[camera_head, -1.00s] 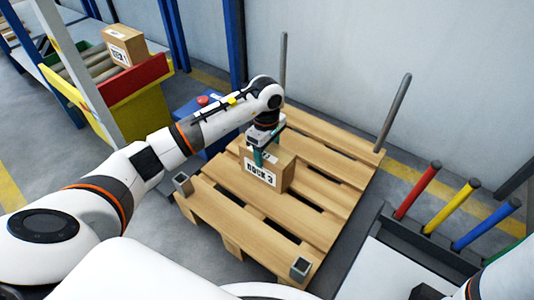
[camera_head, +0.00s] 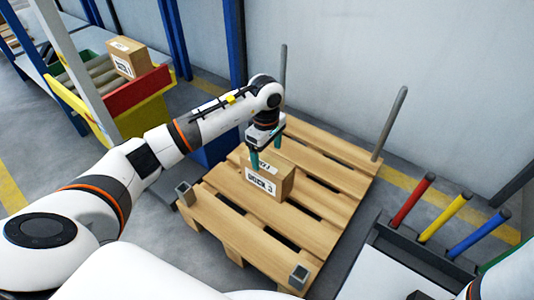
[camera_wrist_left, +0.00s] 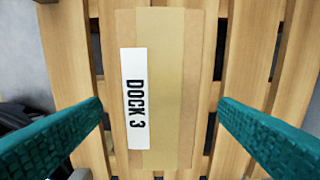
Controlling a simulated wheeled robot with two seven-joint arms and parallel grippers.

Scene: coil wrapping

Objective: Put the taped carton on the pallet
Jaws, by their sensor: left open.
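The taped carton (camera_head: 268,178), brown with a white DOCK 3 label, rests on the wooden pallet (camera_head: 318,228). In the left wrist view the carton (camera_wrist_left: 165,100) shows from above with a tape strip along its top. My left gripper (camera_head: 264,152) is just above the carton. Its teal fingers are open, one to each side of the carton in the wrist view, with gaps between them and the carton. Nothing is held. My right gripper is not in view.
Grey posts (camera_head: 390,122) stand at the pallet's far corners, with short sockets (camera_head: 299,275) at the near ones. A second carton (camera_head: 128,58) sits on a roller conveyor at upper left. A rack of red, yellow and blue rods (camera_head: 445,220) is at right.

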